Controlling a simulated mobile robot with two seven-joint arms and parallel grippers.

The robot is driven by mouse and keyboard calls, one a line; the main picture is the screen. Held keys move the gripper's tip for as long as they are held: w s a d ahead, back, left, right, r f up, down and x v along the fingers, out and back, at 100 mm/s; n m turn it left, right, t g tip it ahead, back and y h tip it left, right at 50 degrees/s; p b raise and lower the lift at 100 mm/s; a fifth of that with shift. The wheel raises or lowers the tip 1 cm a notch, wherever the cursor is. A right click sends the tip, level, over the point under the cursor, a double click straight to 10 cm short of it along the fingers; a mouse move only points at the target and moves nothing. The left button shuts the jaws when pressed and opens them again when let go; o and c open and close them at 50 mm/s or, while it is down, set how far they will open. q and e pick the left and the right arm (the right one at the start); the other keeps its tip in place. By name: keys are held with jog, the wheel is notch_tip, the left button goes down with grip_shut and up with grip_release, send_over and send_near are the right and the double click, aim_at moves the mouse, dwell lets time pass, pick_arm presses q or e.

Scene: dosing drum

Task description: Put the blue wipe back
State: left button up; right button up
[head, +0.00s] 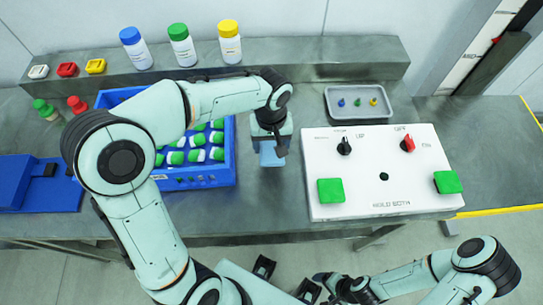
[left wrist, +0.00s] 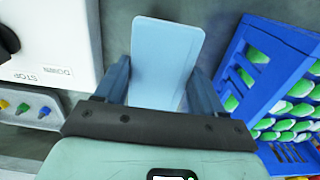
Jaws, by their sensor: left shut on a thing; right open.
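The blue wipe (head: 271,157) is a light blue flat piece just right of the blue crate, over the grey bench. It also shows in the left wrist view (left wrist: 165,58), standing out between my fingers. My left gripper (head: 270,141) points down and is shut on the wipe; it also shows in the left wrist view (left wrist: 160,92). I cannot tell whether the wipe's lower edge touches the bench. My right gripper (head: 326,282) is low at the bottom of the head view, in front of the bench, open and away from the wipe.
The blue crate (head: 228,178) holds several green-and-white items. A white control panel (head: 350,170) stands to the right, with a grey tray (head: 345,113) of small pegs behind it. Capped bottles (head: 181,47) stand on the rear ledge.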

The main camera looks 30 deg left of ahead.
aim_at(271, 147)
pick_arm(q)
jog(key=shift+f, duration=3.35)
jog(key=shift+b, duration=0.3)
jog(key=shift+f, duration=0.15)
jog(key=o, duration=1)
jog(key=shift+r, duration=0.2)
notch_tip(271, 147, up, 12)
jog(key=shift+p, duration=0.75)
